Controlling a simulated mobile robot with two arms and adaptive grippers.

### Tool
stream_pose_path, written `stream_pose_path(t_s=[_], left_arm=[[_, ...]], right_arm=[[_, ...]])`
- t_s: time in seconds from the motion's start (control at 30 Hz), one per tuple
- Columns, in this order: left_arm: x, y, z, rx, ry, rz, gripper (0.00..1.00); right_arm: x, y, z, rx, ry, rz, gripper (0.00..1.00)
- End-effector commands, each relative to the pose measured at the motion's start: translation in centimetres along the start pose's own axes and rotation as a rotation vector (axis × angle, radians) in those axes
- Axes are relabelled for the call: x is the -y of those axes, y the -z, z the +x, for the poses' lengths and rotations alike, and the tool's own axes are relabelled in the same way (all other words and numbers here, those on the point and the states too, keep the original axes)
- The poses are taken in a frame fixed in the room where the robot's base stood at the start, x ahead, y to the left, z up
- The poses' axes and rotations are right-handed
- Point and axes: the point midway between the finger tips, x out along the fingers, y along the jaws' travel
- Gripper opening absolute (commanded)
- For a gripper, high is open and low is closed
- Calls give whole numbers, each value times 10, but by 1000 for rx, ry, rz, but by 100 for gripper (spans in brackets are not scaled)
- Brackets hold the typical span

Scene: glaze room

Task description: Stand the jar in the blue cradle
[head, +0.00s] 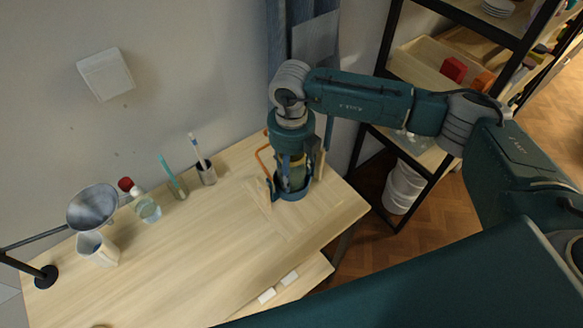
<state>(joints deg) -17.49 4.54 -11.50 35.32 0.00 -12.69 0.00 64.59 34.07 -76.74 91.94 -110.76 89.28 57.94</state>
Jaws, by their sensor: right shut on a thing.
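My right gripper (292,170) points down over the right part of the wooden table, its arm coming in from the right. It is shut on the jar (298,174), of which only a yellowish-olive strip shows between the dark fingers. The blue cradle (293,195) is on the table directly below, its low rim around the jar's lower end. The jar looks about upright. Whether its base touches the cradle floor is hidden by the fingers and rim. My left gripper is not in view.
An orange bent rod (262,160) and a light wooden upright (319,164) stand close to the gripper. The table's middle is clear.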

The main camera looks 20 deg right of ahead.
Motion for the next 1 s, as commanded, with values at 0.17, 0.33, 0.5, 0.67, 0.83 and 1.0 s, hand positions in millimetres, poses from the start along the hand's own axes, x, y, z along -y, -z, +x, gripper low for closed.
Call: stream_pose_path(t_s=[0.17, 0.33, 0.5, 0.67, 0.83, 1.0], left_arm=[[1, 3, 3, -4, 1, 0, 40], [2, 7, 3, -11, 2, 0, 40], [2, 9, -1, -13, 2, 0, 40], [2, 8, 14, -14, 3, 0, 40], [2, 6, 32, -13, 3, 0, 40], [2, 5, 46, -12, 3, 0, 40]], right_arm=[[0, 0, 2, 0, 0, 0, 64], [0, 0, 2, 0, 0, 0, 64], [0, 0, -2, 0, 0, 0, 64], [-1, -2, -18, 6, -2, -2, 64], [-1, -2, -55, 7, -2, -1, 64], [-1, -1, -90, 6, -1, -2, 64]])
